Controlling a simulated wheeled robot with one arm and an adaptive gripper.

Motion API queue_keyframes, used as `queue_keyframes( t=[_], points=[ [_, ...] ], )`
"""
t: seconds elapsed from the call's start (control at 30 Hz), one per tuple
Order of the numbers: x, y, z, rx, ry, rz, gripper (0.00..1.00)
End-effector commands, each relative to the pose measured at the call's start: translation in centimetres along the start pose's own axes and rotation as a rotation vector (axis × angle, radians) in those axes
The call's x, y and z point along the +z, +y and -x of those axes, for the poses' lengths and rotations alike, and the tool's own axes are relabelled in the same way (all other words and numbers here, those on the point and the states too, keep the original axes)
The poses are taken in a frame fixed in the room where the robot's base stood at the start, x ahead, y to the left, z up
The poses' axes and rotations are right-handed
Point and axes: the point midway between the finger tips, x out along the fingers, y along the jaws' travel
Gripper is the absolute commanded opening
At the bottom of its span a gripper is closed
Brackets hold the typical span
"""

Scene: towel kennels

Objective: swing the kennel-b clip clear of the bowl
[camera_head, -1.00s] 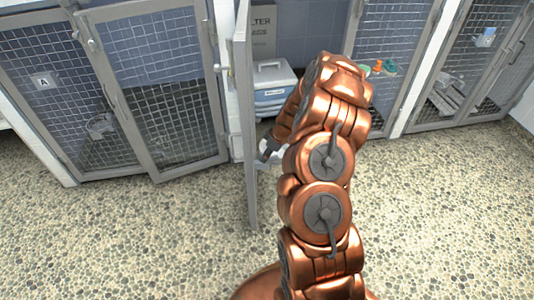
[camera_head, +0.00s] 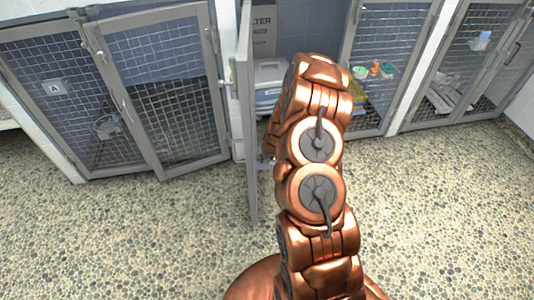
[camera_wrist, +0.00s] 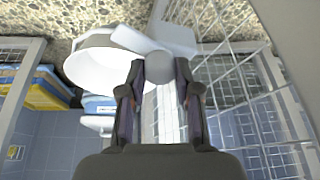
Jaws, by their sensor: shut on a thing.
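In the wrist view, my gripper (camera_wrist: 159,82) is shut on a rounded grey knob (camera_wrist: 159,68), which looks like the end of the kennel-b clip. A flat pale grey piece (camera_wrist: 135,39), apparently part of the clip, reaches from the knob across the right rim of the bowl in the picture. The white bowl (camera_wrist: 92,66) is just left of the fingers. I cannot tell whether the clip touches it. In the head view my arm hides most of the gripper, and the bowl cannot be made out clearly.
The open kennel door (camera_head: 247,120) stands edge-on beside my arm; its wire mesh (camera_wrist: 240,75) is close on the right in the wrist view. A pale blue box (camera_head: 269,80) stands inside. The pebbled floor (camera_head: 130,240) is clear.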

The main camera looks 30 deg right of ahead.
Motion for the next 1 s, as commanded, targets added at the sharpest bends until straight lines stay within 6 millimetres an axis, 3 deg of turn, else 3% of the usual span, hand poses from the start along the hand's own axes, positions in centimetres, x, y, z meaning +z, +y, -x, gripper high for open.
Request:
queue_keyframes(
  t=[0.63, 0.67, 0.87, 1.0],
  points=[
    [0.19, -0.14, -0.1, 0.017, -0.003, -0.048, 0.0],
    [0.19, -0.14, -0.1, 0.017, -0.003, -0.048, 0.34],
    [0.12, -0.1, -0.08, 0.018, -0.001, -0.047, 0.55],
    [0.07, -0.07, -0.06, 0.019, 0.0, -0.047, 0.57]
  ],
)
